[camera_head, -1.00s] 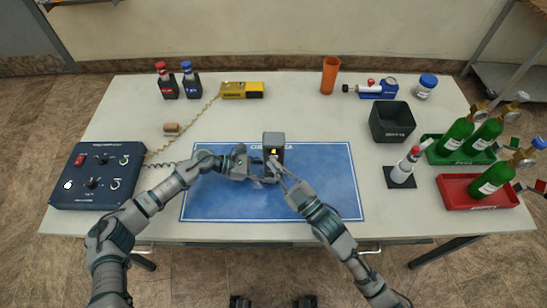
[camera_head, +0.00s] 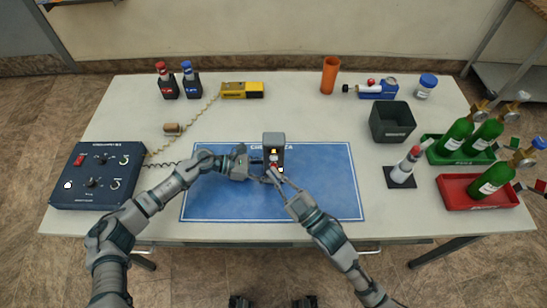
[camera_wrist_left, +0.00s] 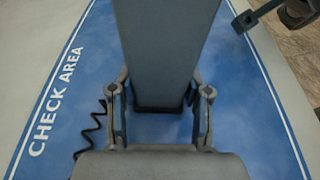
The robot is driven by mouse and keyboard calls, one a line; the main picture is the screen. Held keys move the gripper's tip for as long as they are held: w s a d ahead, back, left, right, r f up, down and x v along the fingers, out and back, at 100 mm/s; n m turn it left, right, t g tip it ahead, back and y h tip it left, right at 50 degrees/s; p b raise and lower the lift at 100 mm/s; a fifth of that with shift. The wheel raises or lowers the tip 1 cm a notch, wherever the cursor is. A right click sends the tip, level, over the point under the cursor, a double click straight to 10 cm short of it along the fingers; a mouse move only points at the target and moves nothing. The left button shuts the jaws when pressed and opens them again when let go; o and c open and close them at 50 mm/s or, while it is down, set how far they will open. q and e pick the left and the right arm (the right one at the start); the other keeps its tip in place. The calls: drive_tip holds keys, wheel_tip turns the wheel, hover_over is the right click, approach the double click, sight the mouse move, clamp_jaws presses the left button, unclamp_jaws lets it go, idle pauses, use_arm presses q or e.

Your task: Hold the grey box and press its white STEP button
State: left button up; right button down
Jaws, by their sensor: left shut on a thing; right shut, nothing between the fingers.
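The grey box (camera_head: 273,139) stands over the blue check-area mat (camera_head: 335,190) in the head view, its dark front face with small coloured parts turned toward me. My left gripper (camera_head: 257,167) is shut on the box from its left side. The left wrist view shows the grey box (camera_wrist_left: 166,45) between the two fingers (camera_wrist_left: 159,100). My right gripper (camera_head: 272,172) is shut and empty, its tips just in front of the lower part of the box's face. The white STEP button cannot be clearly told apart at this size, and I cannot tell whether the tips touch it.
A dark blue control box (camera_head: 97,176) with knobs sits at the left. A dark grey bin (camera_head: 391,122), a white-bodied bottle on a black base (camera_head: 402,172) and a red tray (camera_head: 455,196) with a green bottle stand to the right. The mat's right part is clear.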

drive_tip(key=shift+s, duration=1.95)
idle(0.4)
drive_tip(key=s, duration=0.3)
drive_tip(key=shift+s, duration=0.35)
drive_tip(key=w, duration=0.8)
drive_tip(key=shift+w, duration=0.4)
drive_tip(key=shift+w, duration=0.15)
idle(1.0)
drive_tip(key=shift+w, duration=0.2)
